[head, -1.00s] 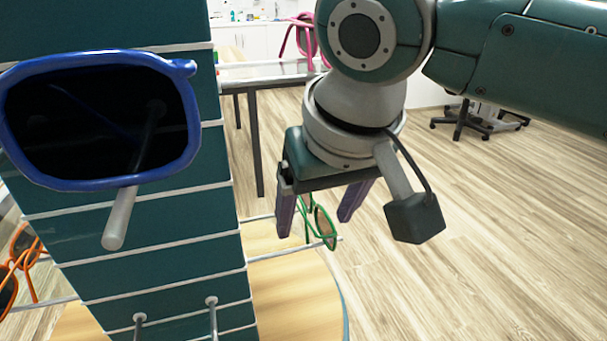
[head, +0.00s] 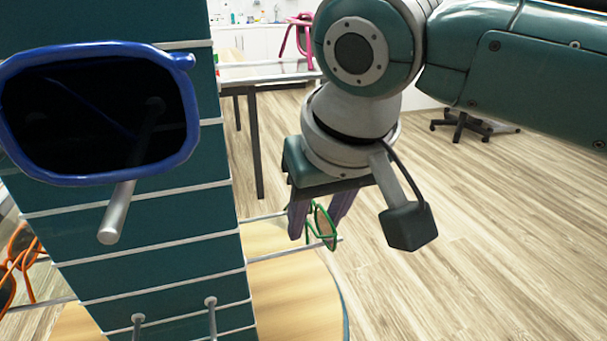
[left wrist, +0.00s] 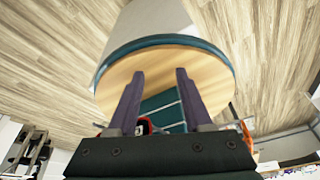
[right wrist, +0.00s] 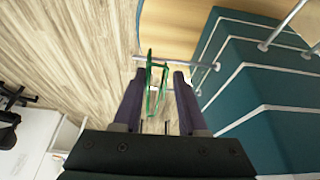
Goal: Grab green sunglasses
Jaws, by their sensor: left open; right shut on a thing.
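The green sunglasses (head: 325,229) hang at a rod on the right side of the teal display column, low in the head view. My right gripper (head: 315,226) points down at them and is shut on them. In the right wrist view the green frame (right wrist: 149,90) stands edge-on between the two purple fingers, nearer the left one. The fingers hide part of the frame in the head view. My left gripper (left wrist: 160,74) is open and empty in the left wrist view, with the column and its round wooden base beyond it. It is not in the head view.
The teal column (head: 150,240) has metal rods sticking out. Large blue sunglasses (head: 100,183) hang close at the left, orange ones (head: 27,262) at the lower left, and pink ones (head: 303,37) behind. A round wooden base (head: 295,295) lies below.

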